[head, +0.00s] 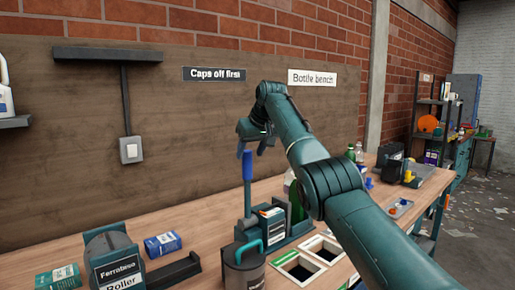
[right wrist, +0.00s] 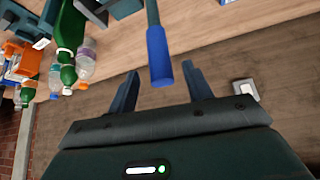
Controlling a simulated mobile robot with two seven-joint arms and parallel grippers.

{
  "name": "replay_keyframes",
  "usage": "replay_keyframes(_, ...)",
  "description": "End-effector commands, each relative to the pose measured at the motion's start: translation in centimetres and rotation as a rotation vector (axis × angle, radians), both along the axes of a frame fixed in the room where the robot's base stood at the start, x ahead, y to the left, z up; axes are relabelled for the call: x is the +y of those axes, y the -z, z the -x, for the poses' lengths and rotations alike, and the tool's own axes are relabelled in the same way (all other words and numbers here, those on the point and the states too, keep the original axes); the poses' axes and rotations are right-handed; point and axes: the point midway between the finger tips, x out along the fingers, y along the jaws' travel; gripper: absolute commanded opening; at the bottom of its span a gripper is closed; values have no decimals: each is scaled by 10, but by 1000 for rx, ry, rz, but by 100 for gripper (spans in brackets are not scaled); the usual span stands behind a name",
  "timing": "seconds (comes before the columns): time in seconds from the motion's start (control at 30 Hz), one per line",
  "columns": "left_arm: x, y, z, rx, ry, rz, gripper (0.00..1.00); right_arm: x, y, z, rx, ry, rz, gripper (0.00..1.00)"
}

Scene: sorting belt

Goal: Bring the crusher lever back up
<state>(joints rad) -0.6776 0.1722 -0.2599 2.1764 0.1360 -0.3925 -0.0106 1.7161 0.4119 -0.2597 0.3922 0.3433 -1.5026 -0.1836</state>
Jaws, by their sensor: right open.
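The crusher lever (head: 247,168) has a blue grip on a dark shaft and stands about upright above the teal crusher (head: 292,228) on the bench. In the right wrist view the blue grip (right wrist: 159,58) points toward my right gripper (right wrist: 162,88). My right gripper (head: 254,146) is open, just above the top of the lever. Its two fingers lie on either side of the grip's end in the wrist view, with gaps on both sides. I cannot tell whether either finger touches it. My left gripper is out of view.
Bottles (right wrist: 68,40) stand near the crusher. A Ferrabrae roller (head: 110,258), a blue box (head: 162,244), a dark canister (head: 243,268) and square bench openings (head: 300,267) are in front. The wooden wall (head: 60,160) is behind. My right arm hides part of the bench.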

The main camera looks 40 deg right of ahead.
Motion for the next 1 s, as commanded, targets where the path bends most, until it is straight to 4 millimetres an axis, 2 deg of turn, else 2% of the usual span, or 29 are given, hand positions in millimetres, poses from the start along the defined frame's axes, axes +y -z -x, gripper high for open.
replay_keyframes(0.07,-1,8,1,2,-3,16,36,1,-15,11,-6,-1,1,50)
replay_keyframes(0.2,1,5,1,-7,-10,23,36,4,-39,26,-3,-1,0,50)
replay_keyframes(0.4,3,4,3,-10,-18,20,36,5,-57,37,0,-1,1,50)
replay_keyframes(1.0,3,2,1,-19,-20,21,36,5,-60,39,1,-1,0,50)
